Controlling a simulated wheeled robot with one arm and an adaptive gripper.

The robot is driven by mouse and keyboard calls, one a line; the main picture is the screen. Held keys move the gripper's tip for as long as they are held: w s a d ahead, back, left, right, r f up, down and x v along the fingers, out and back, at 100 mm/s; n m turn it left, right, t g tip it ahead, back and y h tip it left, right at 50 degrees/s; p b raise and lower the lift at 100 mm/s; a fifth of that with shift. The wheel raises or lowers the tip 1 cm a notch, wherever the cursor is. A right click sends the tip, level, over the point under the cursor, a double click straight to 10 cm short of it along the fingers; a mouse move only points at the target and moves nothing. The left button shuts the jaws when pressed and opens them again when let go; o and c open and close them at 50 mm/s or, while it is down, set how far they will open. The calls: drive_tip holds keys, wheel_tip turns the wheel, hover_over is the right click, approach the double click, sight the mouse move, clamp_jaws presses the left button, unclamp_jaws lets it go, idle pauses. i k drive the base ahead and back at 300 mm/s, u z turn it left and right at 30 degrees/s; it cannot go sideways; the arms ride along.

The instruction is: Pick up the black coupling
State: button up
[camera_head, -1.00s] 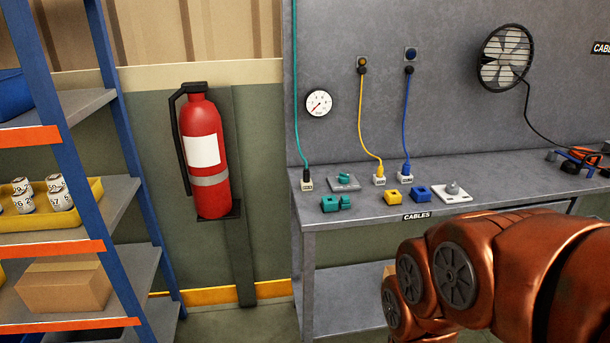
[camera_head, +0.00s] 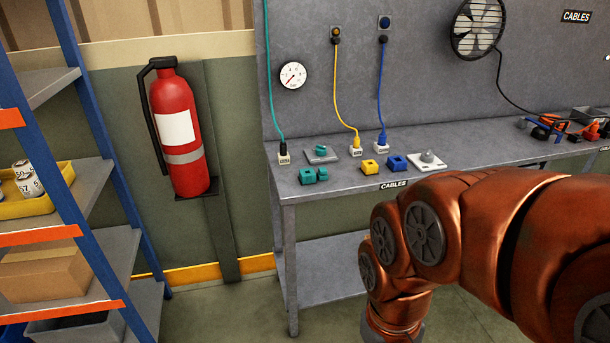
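A grey workbench (camera_head: 350,192) with a CABLES label stands ahead, right of centre. On it are teal blocks (camera_head: 307,176), a yellow block (camera_head: 369,167), a blue block (camera_head: 397,163), a grey plate with a teal knob (camera_head: 321,154) and a pale plate with a grey knob (camera_head: 428,160). Small black parts show at the plug end of the teal cable (camera_head: 283,146); I cannot tell whether any is the black coupling. Dark items (camera_head: 541,131) lie farther right, too small to identify. My copper-coloured arm fills the lower right. My gripper is not in view.
A red fire extinguisher (camera_head: 181,135) hangs on the wall at left. A blue-framed shelf (camera_head: 97,139) with a yellow tray (camera_head: 52,200) and a cardboard box (camera_head: 45,284) stands at far left. A fan (camera_head: 478,28) and a gauge (camera_head: 293,75) are on the bench's back panel.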

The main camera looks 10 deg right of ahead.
sight(283, 146)
drive_tip(key=u, duration=0.25)
drive_tip(key=i, duration=0.3)
drive_tip(key=u, duration=0.7)
drive_tip(key=i, duration=1.25)
drive_tip(key=z, duration=0.3)
